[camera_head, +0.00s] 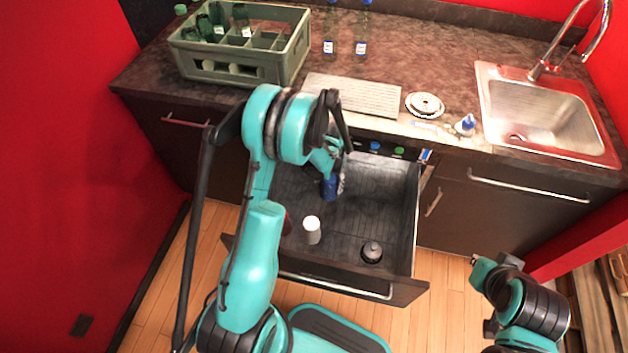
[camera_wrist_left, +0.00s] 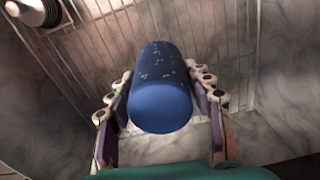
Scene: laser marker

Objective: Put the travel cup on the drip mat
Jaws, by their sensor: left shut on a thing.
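The travel cup is a dark blue speckled cylinder (camera_wrist_left: 162,92). It sits between the two fingers of my left gripper (camera_wrist_left: 160,76) in the left wrist view, and the gripper is shut on it. In the head view the blue cup (camera_head: 329,188) shows below my left gripper (camera_head: 334,176), over the back part of the open drawer. I cannot tell whether its base touches the drawer floor. The drip mat, a pale ribbed rectangle (camera_head: 355,95), lies bare on the counter behind the drawer. My right gripper (camera_head: 482,264) is at lower right, with its fingers unclear.
The open drawer (camera_head: 390,200) also holds a white cup (camera_head: 312,229) and a dark lidded item (camera_head: 372,252). A green crate with bottles (camera_head: 230,68) stands left of the mat. A round white item (camera_head: 425,105) and the sink (camera_head: 545,110) are to its right.

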